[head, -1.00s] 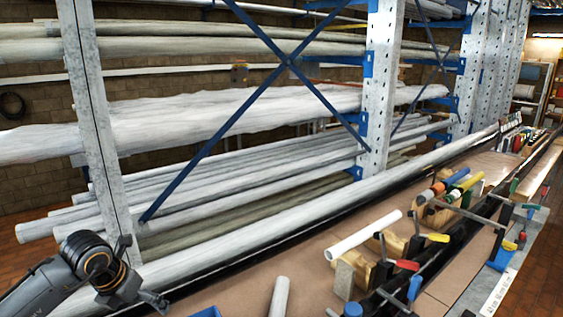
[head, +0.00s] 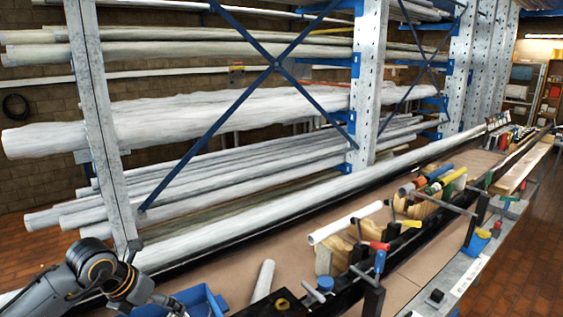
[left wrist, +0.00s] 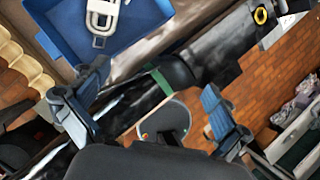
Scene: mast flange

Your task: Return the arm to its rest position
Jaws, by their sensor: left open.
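My left arm (head: 98,268) comes in at the lower left of the head view, in front of the rack. It is bent, and its gripper (head: 150,291) hangs beside a blue bin (head: 210,303) at the bottom edge. In the left wrist view the gripper (left wrist: 148,110) has its two fingers spread wide, with nothing between them. The blue bin (left wrist: 150,18) also shows there at the top left, apart from the fingers. A white looped part (left wrist: 103,18) lies in it. My right gripper is in neither view.
A rack with a near upright (head: 103,140) and long wrapped tubes (head: 200,115) stands behind the arm. The brown bench top (head: 235,272) carries a short white tube (head: 263,281), clamps and wooden blocks (head: 330,262). A brick floor (head: 510,265) lies at the right.

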